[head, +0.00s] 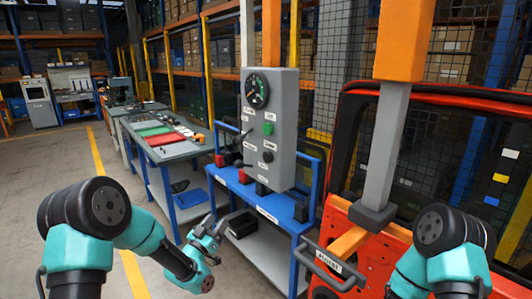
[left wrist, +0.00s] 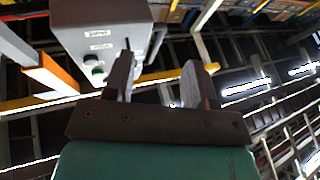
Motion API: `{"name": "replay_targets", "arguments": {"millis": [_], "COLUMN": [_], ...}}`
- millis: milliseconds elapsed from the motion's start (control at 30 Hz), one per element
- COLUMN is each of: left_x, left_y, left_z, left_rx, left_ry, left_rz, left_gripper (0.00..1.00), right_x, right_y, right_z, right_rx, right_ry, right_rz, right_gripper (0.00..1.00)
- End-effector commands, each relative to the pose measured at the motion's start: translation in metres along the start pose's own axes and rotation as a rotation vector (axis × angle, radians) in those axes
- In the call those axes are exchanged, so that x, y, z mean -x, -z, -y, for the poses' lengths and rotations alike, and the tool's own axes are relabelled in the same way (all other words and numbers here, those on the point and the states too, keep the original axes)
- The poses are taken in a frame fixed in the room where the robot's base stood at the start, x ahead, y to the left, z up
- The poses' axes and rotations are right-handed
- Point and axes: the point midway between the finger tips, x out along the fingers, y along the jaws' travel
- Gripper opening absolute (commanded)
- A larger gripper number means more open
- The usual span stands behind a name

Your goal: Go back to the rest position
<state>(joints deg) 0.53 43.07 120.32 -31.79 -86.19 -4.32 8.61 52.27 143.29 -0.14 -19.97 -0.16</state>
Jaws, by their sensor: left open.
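My left gripper (head: 212,236) is at the lower middle of the head view, in front of the blue bench and apart from it. In the left wrist view its two fingers (left wrist: 160,78) stand apart with nothing between them. My left arm is teal and black and comes in from the lower left. Only a teal and black part of my right arm shows at the lower right. The right gripper is out of view. The grey control box (head: 270,130) stands behind the left gripper, with a gauge and a green button. It also shows in the left wrist view (left wrist: 95,25).
The blue bench (head: 262,203) has a dark bin (head: 241,224) below. A worktable (head: 170,152) holds coloured panels. Open floor lies at left.

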Motion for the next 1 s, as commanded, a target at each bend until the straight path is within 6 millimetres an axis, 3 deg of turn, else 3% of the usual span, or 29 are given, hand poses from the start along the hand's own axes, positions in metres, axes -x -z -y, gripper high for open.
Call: {"name": "replay_targets", "arguments": {"millis": [33, 200, 400, 500, 633, 800, 900, 1000], "left_x": [0.017, 0.081, 0.177, 0.229, 0.300, 0.380, 0.406, 0.418], "left_y": [-0.028, -0.106, -0.175, -0.198, -0.217, -0.220, -0.216, -0.214], "left_z": [0.003, 0.004, -0.010, -0.024, -0.049, -0.084, -0.099, -0.106], "left_rx": [0.026, 0.122, 0.253, 0.329, 0.436, 0.571, 0.624, 0.648], "left_ry": [0.033, 0.137, 0.243, 0.291, 0.350, 0.411, 0.430, 0.439], "left_rz": [0.108, 0.450, 0.836, 1.024, 1.265, 1.537, 1.634, 1.676], "left_gripper": [0.51, 0.51, 0.51, 0.51, 0.51, 0.51, 0.51, 0.51], "right_x": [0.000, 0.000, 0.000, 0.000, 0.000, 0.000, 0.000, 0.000], "right_y": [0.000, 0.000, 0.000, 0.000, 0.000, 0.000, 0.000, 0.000], "right_z": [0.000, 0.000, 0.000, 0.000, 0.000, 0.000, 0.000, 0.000], "right_rx": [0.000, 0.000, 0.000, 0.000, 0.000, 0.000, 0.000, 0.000], "right_ry": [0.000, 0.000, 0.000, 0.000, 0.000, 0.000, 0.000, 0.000], "right_rz": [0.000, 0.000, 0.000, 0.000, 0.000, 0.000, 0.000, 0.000], "right_gripper": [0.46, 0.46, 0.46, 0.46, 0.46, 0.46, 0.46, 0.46]}}
